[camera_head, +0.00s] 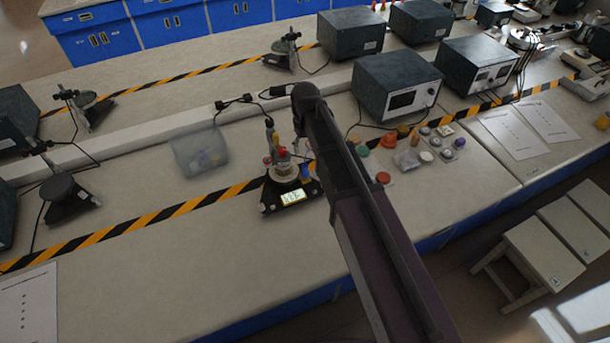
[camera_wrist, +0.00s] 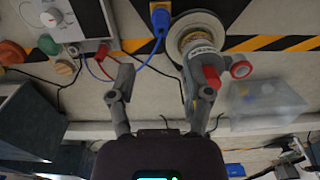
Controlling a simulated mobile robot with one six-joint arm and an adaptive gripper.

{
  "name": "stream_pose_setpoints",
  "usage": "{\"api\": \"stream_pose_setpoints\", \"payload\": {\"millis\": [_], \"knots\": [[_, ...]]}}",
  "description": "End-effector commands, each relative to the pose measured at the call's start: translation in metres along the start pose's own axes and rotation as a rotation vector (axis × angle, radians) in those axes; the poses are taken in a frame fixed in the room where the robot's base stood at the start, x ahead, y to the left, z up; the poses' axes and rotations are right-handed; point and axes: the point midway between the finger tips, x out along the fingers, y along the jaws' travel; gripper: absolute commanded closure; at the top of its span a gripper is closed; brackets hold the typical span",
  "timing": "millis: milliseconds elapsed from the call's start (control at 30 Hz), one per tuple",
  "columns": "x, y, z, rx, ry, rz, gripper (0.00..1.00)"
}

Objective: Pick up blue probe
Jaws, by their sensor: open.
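The blue probe (camera_wrist: 160,19) shows at the top middle of the wrist view, with a blue cable curving down from it. It also shows in the head view as a small blue piece (camera_head: 305,173) beside the instrument with the lit display (camera_head: 292,197). My gripper (camera_wrist: 160,96) is open, with its two fingers apart and nothing held between them. The probe lies beyond the fingertips and apart from them in the wrist view. The right finger overlaps a red piece (camera_wrist: 211,78). In the head view my arm hides most of the gripper.
A red plug (camera_wrist: 102,52) sits left of the blue cable. A round instrument top (camera_wrist: 200,35) stands right of the probe. A clear plastic bin (camera_head: 201,153) lies left of the instrument. Small coloured jars and a grey box (camera_head: 397,83) stand to the right.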

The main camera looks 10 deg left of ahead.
Motion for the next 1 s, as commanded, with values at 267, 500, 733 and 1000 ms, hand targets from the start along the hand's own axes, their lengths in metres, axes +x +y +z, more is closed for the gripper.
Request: {"api": "stream_pose_setpoints", "payload": {"millis": [267, 500, 733, 1000], "knots": [[0.025, 0.0, 0.0, 0.0, 0.0, 0.0, 0.35], [0.043, 0.0, 0.0, 0.0, 0.0, 0.0, 0.35], [0.052, 0.0, 0.0, 0.0, 0.0, 0.0, 0.35], [0.052, 0.0, 0.0, 0.0, 0.0, 0.0, 0.35]]}}
